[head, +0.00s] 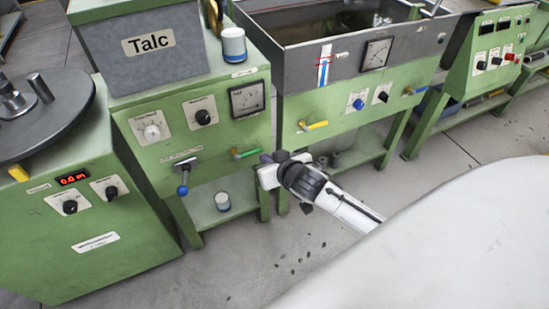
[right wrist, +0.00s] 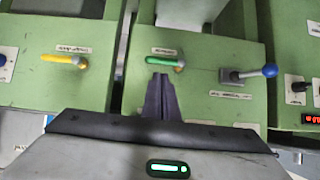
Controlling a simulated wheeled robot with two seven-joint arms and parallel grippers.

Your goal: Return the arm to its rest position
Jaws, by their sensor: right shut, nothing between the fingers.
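My right gripper (head: 267,157) is at the end of my white and black arm, in front of the green machine with the Talc box. Its dark fingers (right wrist: 160,88) are shut together and empty in the right wrist view. The fingertips point at the green-handled lever (head: 246,153), which also shows just beyond them in the right wrist view (right wrist: 160,60). I cannot tell whether they touch it. My left gripper is not in view.
A blue-knobbed lever (head: 183,180) and a yellow-handled lever (head: 313,126) flank the green one. A grey Talc box (head: 150,75) and a white cup (head: 233,43) stand on the machine. A water trough (head: 300,50) is right of it. Grey floor (head: 230,270) in front is open.

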